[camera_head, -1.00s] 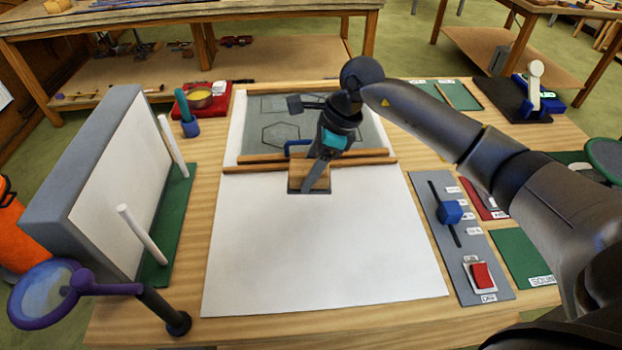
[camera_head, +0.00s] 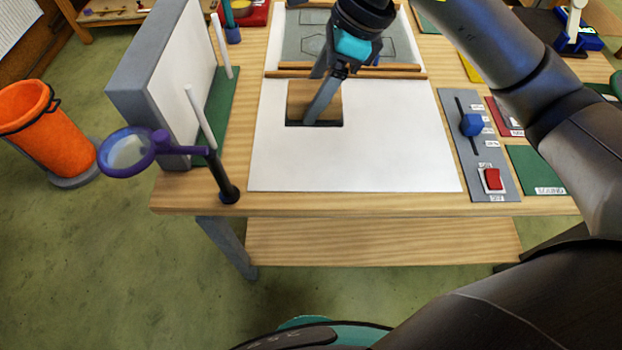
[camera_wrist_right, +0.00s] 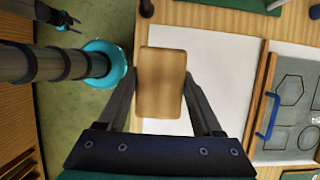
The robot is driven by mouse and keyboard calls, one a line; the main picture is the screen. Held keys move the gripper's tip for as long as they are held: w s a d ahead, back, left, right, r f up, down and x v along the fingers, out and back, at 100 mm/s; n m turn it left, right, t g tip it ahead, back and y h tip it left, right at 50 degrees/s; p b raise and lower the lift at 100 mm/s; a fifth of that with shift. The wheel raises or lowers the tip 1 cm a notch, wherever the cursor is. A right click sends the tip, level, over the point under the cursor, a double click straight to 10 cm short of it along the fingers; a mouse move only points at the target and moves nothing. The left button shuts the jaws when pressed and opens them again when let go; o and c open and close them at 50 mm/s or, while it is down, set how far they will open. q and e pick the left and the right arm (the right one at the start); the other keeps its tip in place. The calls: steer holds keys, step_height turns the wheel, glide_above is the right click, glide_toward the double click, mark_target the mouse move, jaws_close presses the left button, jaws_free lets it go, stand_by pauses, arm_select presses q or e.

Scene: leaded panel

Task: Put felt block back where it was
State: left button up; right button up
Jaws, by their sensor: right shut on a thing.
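The felt block (camera_head: 314,103) is a wooden block with a dark layer along its lower edge. My right gripper (camera_head: 313,112) is shut on it, one finger on each side. In the head view it shows against the white sheet (camera_head: 360,150), just in front of the wooden rails; its exact height is hard to tell. In the right wrist view the block (camera_wrist_right: 161,82) is between the fingers of my right gripper (camera_wrist_right: 161,90), its wooden face toward the camera. A small dark arm end, likely my left gripper (camera_wrist_right: 66,20), shows at the top left there; its jaws are unclear.
A grey upright board (camera_head: 160,75) with white rods stands at left, with a purple-rimmed magnifier (camera_head: 128,152) in front. A slider panel (camera_head: 480,150) with a red button is at right. An orange bin (camera_head: 48,130) stands on the floor. The front of the sheet is clear.

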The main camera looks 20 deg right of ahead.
step_height(320, 180, down, 14)
steer(key=shift+f, duration=0.1)
arm_select(q)
steer(key=shift+w+d+f+b, duration=0.35)
steer(key=shift+w+d+b, duration=0.05)
steer(key=shift+w, duration=0.05)
arm_select(e)
steer(key=shift+w+f, duration=0.1)
steer(key=shift+f, duration=2.5)
steer(key=shift+d, duration=0.1)
steer(key=shift+f, duration=0.1)
steer(key=o, duration=1.2)
arm_select(q)
steer(key=shift+f, duration=0.15)
